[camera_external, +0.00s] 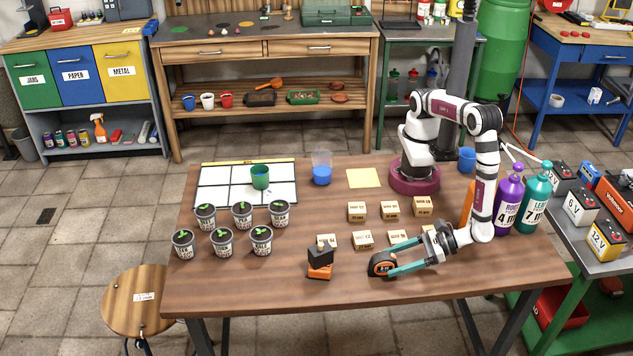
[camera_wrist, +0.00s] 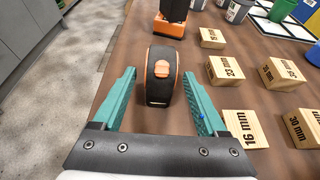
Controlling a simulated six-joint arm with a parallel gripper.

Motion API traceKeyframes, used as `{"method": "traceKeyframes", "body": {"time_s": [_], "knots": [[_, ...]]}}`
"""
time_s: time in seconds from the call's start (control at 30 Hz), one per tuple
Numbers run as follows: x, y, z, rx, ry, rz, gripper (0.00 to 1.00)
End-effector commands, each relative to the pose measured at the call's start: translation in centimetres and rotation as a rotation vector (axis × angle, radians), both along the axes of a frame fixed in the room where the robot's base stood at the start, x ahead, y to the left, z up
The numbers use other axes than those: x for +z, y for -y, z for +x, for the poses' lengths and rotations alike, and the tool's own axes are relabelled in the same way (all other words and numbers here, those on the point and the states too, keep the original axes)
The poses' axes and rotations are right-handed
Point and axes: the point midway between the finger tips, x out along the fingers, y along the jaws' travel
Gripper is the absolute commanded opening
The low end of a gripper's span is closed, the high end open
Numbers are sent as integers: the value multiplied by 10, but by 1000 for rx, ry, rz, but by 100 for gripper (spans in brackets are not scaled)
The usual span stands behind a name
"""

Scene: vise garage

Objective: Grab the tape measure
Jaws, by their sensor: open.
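The tape measure (camera_external: 381,265) is black with an orange label and sits near the front edge of the wooden table. In the wrist view, the tape measure (camera_wrist: 161,76) shows an orange button on top and stands between my two teal fingers. My gripper (camera_external: 385,258) is low over the table with its fingers on either side of the tape measure. In the wrist view my gripper (camera_wrist: 160,88) is open, with a gap between each finger and the tape measure. The far end of the tape measure extends slightly past the fingertips.
An orange and black tool (camera_external: 320,262) stands just left of the tape measure and lies beyond it in the wrist view (camera_wrist: 170,18). Several wooden blocks (camera_external: 364,240) with size labels sit close behind and beside my gripper. Potted seedlings (camera_external: 221,241) stand at the left.

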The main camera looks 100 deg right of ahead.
Motion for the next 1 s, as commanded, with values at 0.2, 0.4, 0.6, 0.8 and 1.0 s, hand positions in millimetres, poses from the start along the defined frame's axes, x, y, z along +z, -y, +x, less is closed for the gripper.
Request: {"method": "traceKeyframes", "body": {"time_s": [0.2,0.4,0.6,0.8,1.0], "knots": [[-8,2,36,-6,-1,0,75],[-17,2,59,-2,-2,-1,75],[-16,1,59,-1,-2,1,71],[-16,1,59,-1,-2,1,35],[-16,1,59,-1,-2,1,0]]}}
